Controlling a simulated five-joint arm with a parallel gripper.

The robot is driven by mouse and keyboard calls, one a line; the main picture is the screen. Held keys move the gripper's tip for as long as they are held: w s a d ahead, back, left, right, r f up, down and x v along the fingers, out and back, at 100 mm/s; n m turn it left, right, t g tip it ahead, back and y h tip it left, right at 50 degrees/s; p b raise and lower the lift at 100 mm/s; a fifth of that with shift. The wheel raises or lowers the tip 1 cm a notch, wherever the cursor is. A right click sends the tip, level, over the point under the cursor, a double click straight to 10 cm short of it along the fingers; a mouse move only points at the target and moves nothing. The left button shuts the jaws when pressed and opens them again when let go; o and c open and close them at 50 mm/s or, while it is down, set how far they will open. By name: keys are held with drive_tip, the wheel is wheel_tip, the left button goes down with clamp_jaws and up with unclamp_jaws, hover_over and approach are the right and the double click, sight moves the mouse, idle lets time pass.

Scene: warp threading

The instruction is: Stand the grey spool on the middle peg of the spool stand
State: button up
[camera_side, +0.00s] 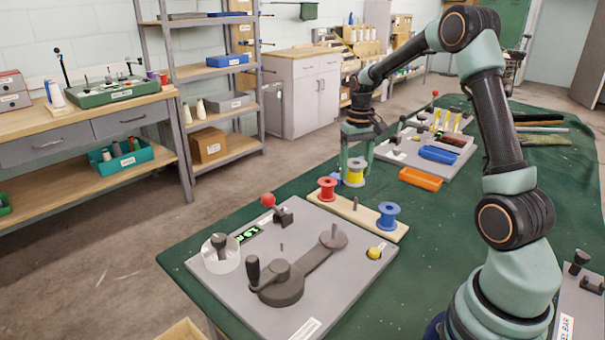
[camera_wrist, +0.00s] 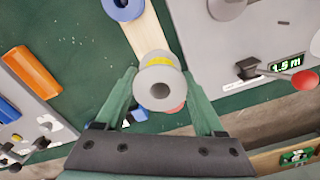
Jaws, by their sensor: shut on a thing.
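The grey spool, with grey flanges and a yellow winding, is held upright between my gripper's fingers (camera_side: 356,164); it shows in the side view (camera_side: 354,174) and in the wrist view (camera_wrist: 160,88). The wooden spool stand (camera_side: 372,223) lies below it, with a red spool (camera_side: 327,189) on its left end and a blue spool (camera_side: 388,215) on its right end. The bare middle peg (camera_side: 355,203) shows below the held spool in the side view. In the wrist view the held spool covers the middle of the stand (camera_wrist: 145,33) and hides that peg.
A grey panel (camera_side: 222,284) with a crank, a red-knobbed lever (camera_side: 268,200) and a yellow button (camera_side: 375,252) lies in front of the stand. Green cloth around the stand is mostly clear.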

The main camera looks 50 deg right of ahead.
sight(356, 198)
drive_tip(key=shift+d+f, duration=0.25)
drive_tip(key=shift+d, duration=0.2)
drive_tip(key=shift+d+f, duration=0.2)
drive_tip(key=shift+d, duration=0.25)
drive_tip(key=shift+f, duration=3.85)
drive_tip(key=shift+f, duration=0.75)
drive_tip(key=o, duration=1.1)
drive_tip(key=shift+r, duration=0.1)
